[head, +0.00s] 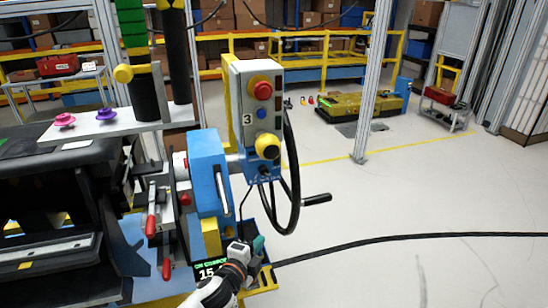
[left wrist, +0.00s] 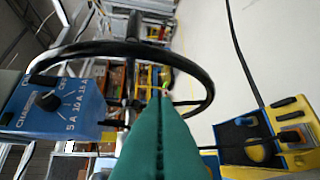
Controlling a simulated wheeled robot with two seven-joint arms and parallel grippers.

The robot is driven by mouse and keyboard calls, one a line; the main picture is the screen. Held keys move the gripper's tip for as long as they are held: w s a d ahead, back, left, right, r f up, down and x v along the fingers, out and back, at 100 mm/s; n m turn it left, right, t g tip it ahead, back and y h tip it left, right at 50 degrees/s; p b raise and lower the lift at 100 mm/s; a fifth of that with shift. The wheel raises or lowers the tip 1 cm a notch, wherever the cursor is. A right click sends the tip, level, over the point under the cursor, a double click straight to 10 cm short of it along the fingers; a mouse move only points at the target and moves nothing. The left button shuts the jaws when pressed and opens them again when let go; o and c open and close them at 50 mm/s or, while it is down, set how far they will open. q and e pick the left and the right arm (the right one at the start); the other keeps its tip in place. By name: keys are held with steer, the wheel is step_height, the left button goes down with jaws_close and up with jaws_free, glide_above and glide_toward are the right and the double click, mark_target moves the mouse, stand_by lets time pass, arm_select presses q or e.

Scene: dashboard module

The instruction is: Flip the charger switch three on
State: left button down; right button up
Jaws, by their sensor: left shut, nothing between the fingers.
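A grey control box (head: 255,100) marked 3 has a red button, a blue button and a yellow-black knob. Below it is a small blue panel (head: 262,168) with small dark controls, too small to tell apart. In the left wrist view a blue panel (left wrist: 35,118) lettered CHARGER, with amp figures, carries a black dial knob (left wrist: 48,101); its switch position is unclear. My left gripper (head: 258,243), with teal fingers, is low, below the panel and handwheel. In the left wrist view its fingers (left wrist: 159,100) are shut and empty, right of the panel and apart from it.
A black handwheel (head: 293,190) with a crank handle (head: 316,199) stands beside the box; its rim (left wrist: 120,48) crosses ahead of my fingers. A blue clamp unit (head: 208,170) is to the left. A black-yellow tray (left wrist: 250,145) lies at lower right. Floor at right is mostly clear.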

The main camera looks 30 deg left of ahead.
arm_select(q)
step_height(320, 180, up, 16)
steer(key=d+m+t+p, duration=0.1)
steer(key=m+t, duration=0.2)
steer(key=shift+s+d+t+h, duration=0.3)
steer(key=shift+s+d, duration=0.05)
steer(key=shift+s, duration=0.05)
steer(key=shift+w+r, duration=0.1)
steer(key=p, duration=0.4)
glide_toward(274, 165)
steer(key=w+d+r, duration=0.3)
steer(key=w+d, duration=0.1)
steer(key=w, duration=0.1)
steer(key=shift+w+a+r+p, duration=0.2)
steer(key=shift+w+a, duration=0.25)
steer(key=shift+a, duration=0.25)
steer(key=shift+w+a+r+p, duration=0.2)
steer(key=shift+w+a, duration=0.25)
steer(key=shift+a, duration=0.25)
